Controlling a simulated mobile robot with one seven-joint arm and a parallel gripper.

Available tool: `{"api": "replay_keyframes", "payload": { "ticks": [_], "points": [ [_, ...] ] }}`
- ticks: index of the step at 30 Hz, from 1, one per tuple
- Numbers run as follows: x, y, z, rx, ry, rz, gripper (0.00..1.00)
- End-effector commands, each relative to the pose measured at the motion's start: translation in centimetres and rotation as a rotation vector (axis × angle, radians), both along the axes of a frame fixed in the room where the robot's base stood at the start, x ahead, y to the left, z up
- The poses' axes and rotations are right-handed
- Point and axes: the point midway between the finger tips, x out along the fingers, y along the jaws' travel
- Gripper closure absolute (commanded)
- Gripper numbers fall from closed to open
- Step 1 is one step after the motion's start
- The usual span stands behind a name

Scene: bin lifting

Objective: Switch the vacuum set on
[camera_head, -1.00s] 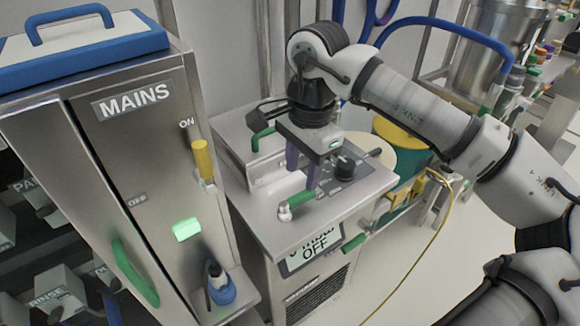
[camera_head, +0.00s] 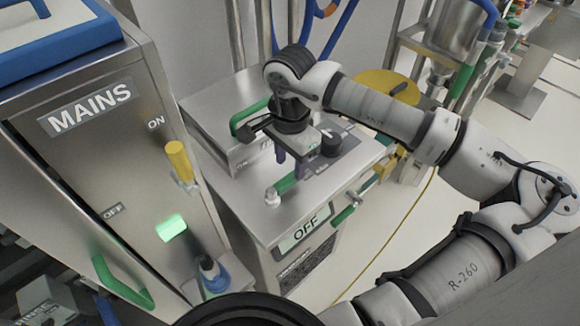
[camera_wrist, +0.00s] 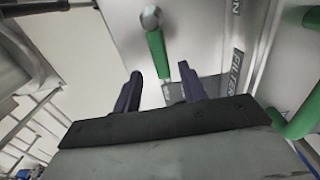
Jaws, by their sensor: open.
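The vacuum set is a steel unit (camera_head: 240,205) with a display (camera_head: 305,230) reading OFF on its front. In the wrist view my gripper (camera_wrist: 160,84) is open and empty, and the green lever (camera_wrist: 157,55) runs between and beyond the fingertips. I cannot tell whether either finger touches it.
The MAINS cabinet (camera_head: 95,175) stands close at left, with a yellow handle (camera_head: 178,160) near ON and a lit green lamp (camera_head: 171,228). A green bar (camera_head: 248,114) rises behind my gripper. A yellow cable (camera_head: 400,235) crosses the floor at right.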

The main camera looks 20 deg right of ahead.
Motion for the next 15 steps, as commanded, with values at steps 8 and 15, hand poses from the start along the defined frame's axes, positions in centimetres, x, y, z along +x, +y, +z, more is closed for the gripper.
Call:
{"api": "replay_keyframes", "payload": {
  "ticks": [8, 15],
  "points": [
    [0.0, 0.0, -3.4, 0.002, 0.000, 0.000, 0.58],
    [0.0, 0.0, -3.9, 0.000, -0.001, 0.000, 0.58]
  ]
}}
